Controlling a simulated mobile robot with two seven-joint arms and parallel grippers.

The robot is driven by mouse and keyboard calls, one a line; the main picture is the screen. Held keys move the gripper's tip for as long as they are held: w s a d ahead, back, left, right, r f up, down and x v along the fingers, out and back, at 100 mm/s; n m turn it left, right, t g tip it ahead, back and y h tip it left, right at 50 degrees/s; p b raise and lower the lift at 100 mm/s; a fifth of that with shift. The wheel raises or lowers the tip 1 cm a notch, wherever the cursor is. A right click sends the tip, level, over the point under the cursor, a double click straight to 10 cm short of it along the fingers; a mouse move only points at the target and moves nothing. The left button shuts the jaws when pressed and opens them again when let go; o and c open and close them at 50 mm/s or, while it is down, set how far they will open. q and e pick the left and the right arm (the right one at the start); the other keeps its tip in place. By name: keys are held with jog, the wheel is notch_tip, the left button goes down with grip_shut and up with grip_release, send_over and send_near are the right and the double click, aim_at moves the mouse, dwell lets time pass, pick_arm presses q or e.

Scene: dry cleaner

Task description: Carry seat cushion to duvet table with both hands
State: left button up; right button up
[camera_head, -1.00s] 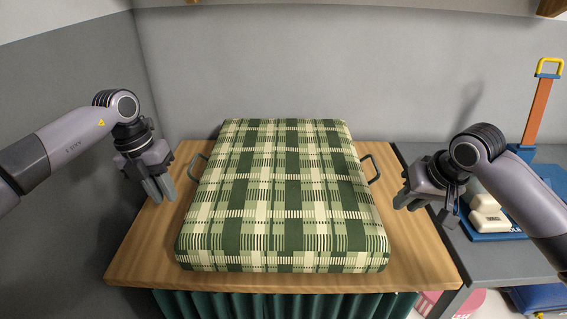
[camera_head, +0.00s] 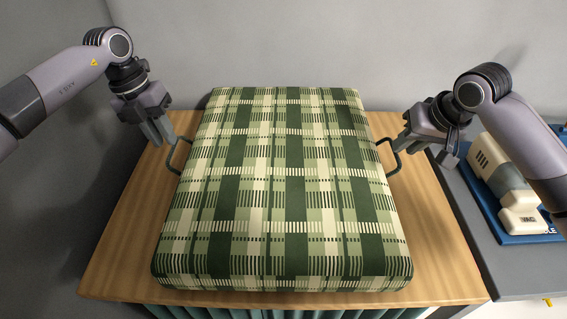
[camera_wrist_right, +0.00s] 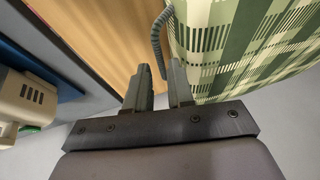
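The seat cushion (camera_head: 285,190), in green and cream plaid, lies flat on a wooden table top (camera_head: 120,255). It has a dark looped handle on each side, left (camera_head: 176,155) and right (camera_head: 392,158). My left gripper (camera_head: 162,140) is at the left handle, fingers pointing down and seemingly a little apart; whether they touch it is unclear. My right gripper (camera_head: 402,146) is at the right handle. In the right wrist view its fingers (camera_wrist_right: 160,85) are apart, and the handle (camera_wrist_right: 157,40) reaches toward the gap between them. I cannot identify the duvet table.
A grey side table (camera_head: 485,220) adjoins on the right, holding a cream and grey appliance (camera_head: 505,180) on a blue base. A grey wall (camera_head: 270,45) stands behind the cushion. A green curtain (camera_head: 270,311) hangs below the table's front edge.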

aim_at(172, 149)
pick_arm(q)
jog(key=shift+f, duration=0.15)
pick_arm(e)
jog(key=shift+f, duration=0.15)
